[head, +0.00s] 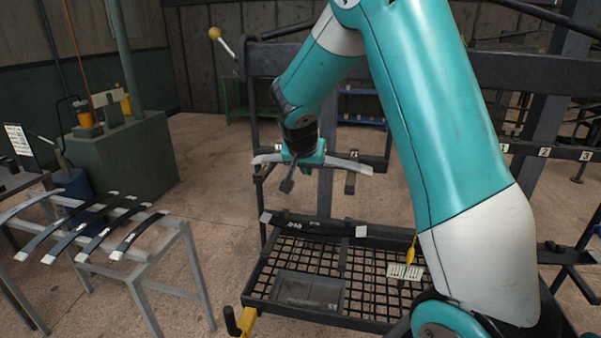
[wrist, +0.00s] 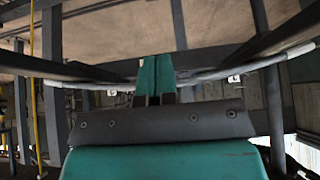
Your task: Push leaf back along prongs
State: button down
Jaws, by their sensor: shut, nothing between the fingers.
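A curved leaf with pale ends (head: 350,167) lies crosswise on the upper prongs of the rack in the head view. My gripper (head: 314,156) is at the middle of this leaf and hides its centre. In the wrist view the leaf (wrist: 215,74) runs across behind my gripper's teal fingers (wrist: 156,76), which are shut with nothing between them. Two dark prongs (wrist: 262,45) reach toward the leaf, one on each side of the fingers. I cannot tell whether the fingers touch the leaf.
A dark leaf (head: 315,226) with pale ends lies lower on the rack, above a mesh shelf (head: 262,283) with a grey tray (head: 310,274). Several leaves (head: 127,238) lie on a grey stand at left. Rack uprights stand close around my arm. Floor between stand and rack is clear.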

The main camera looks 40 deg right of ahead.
jog(key=shift+w+d+p, duration=0.15)
jog(key=shift+w+d, duration=0.55)
jog(key=shift+d, duration=0.2)
jog(key=shift+w+d+p, duration=0.15)
jog(key=shift+w+d, duration=0.55)
jog(key=shift+d, duration=0.15)
jog(key=s+a+b, duration=0.1)
jog(key=s+a, duration=0.2)
jog(key=a, duration=0.1)
jog(key=shift+s+a+b, duration=0.35)
jog(key=shift+s+a, duration=0.05)
jog(key=s+a+r+n+y+b, duration=0.1)
jog(key=s+a+n+y, duration=0.25)
jog(key=a, duration=0.55)
jog(key=s+a+r+n+y+b, duration=0.1)
jog(key=s+a+n+y, duration=0.1)
jog(key=s+a+n, duration=0.45)
jog(key=s+a+r+n+g+y+b, duration=0.1)
jog(key=s+a+n+g+y, duration=0.3)
jog(key=s+a, duration=1)
jog(key=s+n, duration=0.3)
jog(key=s, duration=0.1)
jog(key=shift+s+a+n, duration=0.2)
jog(key=shift+n, duration=0.1)
